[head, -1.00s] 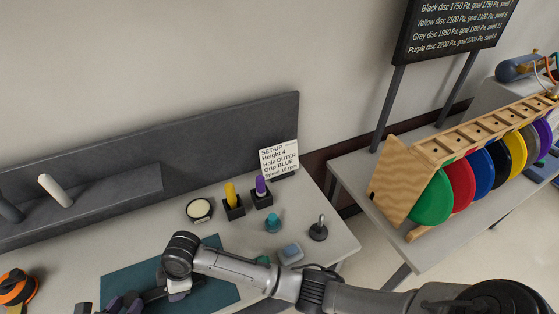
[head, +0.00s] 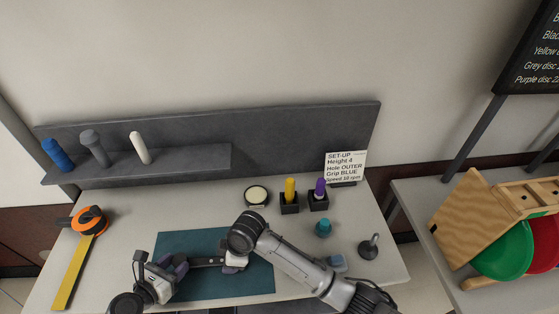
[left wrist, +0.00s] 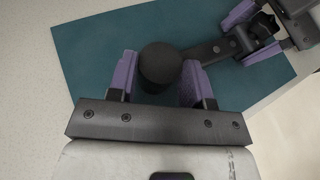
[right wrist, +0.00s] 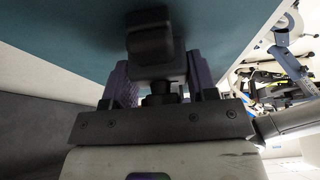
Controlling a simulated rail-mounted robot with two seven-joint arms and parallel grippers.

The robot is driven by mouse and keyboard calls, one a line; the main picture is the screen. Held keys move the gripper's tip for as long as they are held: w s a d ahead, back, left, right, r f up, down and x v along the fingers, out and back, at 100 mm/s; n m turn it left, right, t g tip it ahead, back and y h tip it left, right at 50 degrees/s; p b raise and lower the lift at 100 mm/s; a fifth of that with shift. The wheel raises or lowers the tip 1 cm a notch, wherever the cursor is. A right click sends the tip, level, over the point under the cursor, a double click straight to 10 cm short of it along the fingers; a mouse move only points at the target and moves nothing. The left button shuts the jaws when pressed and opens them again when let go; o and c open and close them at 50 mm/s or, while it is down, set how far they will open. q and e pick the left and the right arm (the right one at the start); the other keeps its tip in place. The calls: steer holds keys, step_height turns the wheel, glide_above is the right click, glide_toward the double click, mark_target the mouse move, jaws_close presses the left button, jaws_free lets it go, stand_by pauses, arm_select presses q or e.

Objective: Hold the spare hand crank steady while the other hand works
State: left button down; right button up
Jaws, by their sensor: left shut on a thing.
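The spare hand crank (head: 207,261) is a dark bar lying across the teal mat (head: 200,241) between my two grippers. In the left wrist view its round black end (left wrist: 160,67) sits between the purple fingers of my left gripper (head: 180,266), which is shut on it. Its flat arm (left wrist: 215,50) runs up and right towards my right gripper (head: 232,260). The right wrist view shows a dark block with a short stem (right wrist: 158,60) between that gripper's fingers. Whether these fingers touch it I cannot tell.
Behind the mat are a round pale-topped pot (head: 256,195), yellow (head: 290,190) and purple (head: 320,188) grips in black holders and a set-up card (head: 345,166). A teal knob (head: 323,228) is to the right. An orange tape (head: 88,221) lies left. Blue, grey and white grips stand on the shelf.

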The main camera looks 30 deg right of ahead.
arm_select(q)
steer(key=shift+f, duration=0.15)
arm_select(e)
steer(key=o, duration=0.4)
steer(key=shift+r, duration=0.1)
steer(key=shift+v, duration=2.45)
steer(key=v, duration=1.2)
steer(key=shift+w, duration=0.1)
arm_select(q)
steer(key=shift+c, duration=2.4)
jaws_free()
steer(key=shift+s, duration=0.1)
